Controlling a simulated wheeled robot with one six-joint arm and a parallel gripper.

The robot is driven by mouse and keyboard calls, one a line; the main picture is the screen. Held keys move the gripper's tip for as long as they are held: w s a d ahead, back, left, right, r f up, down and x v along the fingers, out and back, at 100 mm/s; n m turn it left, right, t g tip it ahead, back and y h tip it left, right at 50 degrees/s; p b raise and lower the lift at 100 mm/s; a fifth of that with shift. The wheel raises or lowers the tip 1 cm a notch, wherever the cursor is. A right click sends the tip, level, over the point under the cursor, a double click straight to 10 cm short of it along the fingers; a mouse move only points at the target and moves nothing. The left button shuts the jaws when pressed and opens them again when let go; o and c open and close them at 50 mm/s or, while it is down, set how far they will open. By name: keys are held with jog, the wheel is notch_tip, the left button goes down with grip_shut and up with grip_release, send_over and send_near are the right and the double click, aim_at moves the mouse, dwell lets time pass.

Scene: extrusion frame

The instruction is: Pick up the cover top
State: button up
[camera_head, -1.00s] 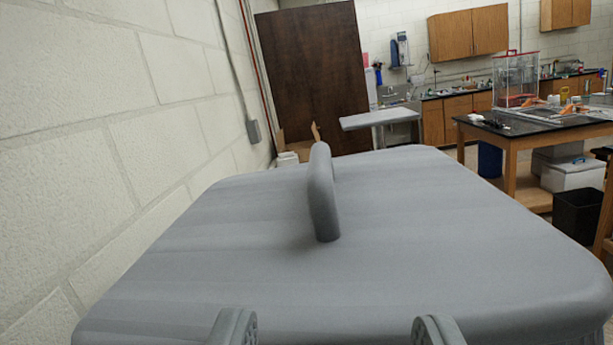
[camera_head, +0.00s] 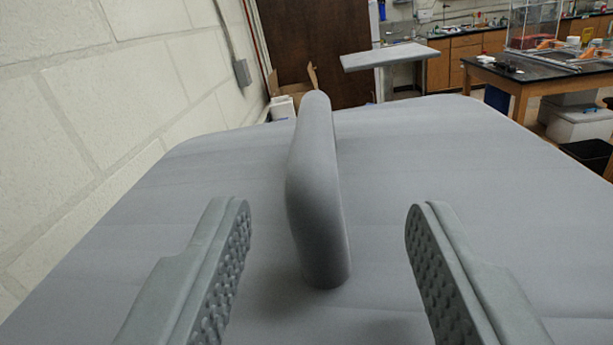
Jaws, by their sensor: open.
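The cover top (camera_head: 420,160) is a broad grey slab with rounded corners that fills most of the lower view. An upright grey handle (camera_head: 317,195) stands on it near the middle of the picture, seen nearly end-on. My gripper (camera_head: 328,215) is open, with one textured finger to the left of the handle and one to the right. Clear gaps show between the handle and both fingers, and the jaws are empty. The near edge of the cover and whatever supports it are out of view.
A white block wall (camera_head: 80,110) runs close along the left. Behind the cover are a cardboard box (camera_head: 293,84), a small grey table (camera_head: 389,56) and a dark door. A black-topped bench (camera_head: 540,75) and a dark bin (camera_head: 590,155) stand at the right.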

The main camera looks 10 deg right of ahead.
aim_at(312, 220)
jog(key=x, duration=0.5)
jog(key=shift+w+a+f, duration=0.1)
jog(key=shift+a+f, duration=0.05)
jog(key=shift+a, duration=0.1)
grip_shut()
